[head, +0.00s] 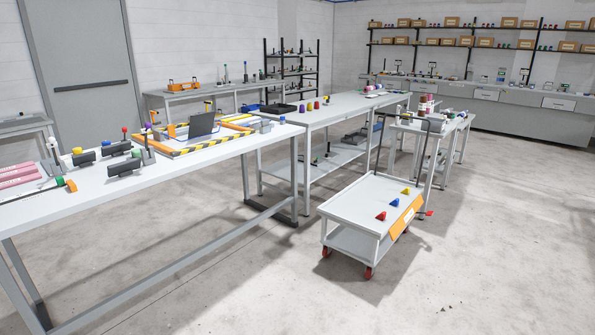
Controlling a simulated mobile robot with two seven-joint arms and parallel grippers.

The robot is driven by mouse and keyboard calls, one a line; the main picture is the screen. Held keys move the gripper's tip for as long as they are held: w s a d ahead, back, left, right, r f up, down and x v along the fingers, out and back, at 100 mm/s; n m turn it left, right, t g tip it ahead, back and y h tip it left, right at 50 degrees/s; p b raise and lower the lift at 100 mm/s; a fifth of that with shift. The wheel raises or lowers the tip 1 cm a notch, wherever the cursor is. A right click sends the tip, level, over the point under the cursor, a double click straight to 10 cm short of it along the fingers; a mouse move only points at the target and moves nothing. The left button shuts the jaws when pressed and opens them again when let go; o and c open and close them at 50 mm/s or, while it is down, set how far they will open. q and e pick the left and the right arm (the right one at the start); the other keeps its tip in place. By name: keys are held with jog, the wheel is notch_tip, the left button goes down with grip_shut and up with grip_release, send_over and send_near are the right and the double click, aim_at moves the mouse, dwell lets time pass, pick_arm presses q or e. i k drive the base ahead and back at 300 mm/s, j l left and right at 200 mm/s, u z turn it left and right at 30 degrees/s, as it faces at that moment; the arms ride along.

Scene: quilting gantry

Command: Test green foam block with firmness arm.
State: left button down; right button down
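Neither of my grippers is in view. No item can be surely told as the green foam block. A small green piece (136,153) shows by the black devices on the long left table (190,165). A tool lying near that table's left end has an orange part (71,186) and a green part beside it. Several black devices, such as this one (124,168), stand on the table with small coloured knobs and upright posts. Which of them, if any, is the firmness arm, I cannot tell.
A grey cart (350,205) with red, blue and yellow pieces stands on the floor at right centre. A second table (345,107) stands behind. The floor (480,250) is clear in front and right.

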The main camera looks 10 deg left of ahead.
aim_at(148, 125)
jog(key=i+j+u, duration=0.1)
jog(key=i+u, duration=0.2)
jog(key=i, duration=0.25)
jog(key=i+u, duration=0.3)
jog(key=i, duration=0.3)
jog(key=i+j, duration=0.25)
jog(key=i, duration=0.2)
jog(key=i+j, duration=0.3)
jog(key=i, duration=0.2)
jog(key=i+j, duration=0.2)
jog(key=j, duration=0.2)
jog(key=i+j+u, duration=0.15)
jog(key=j, duration=0.3)
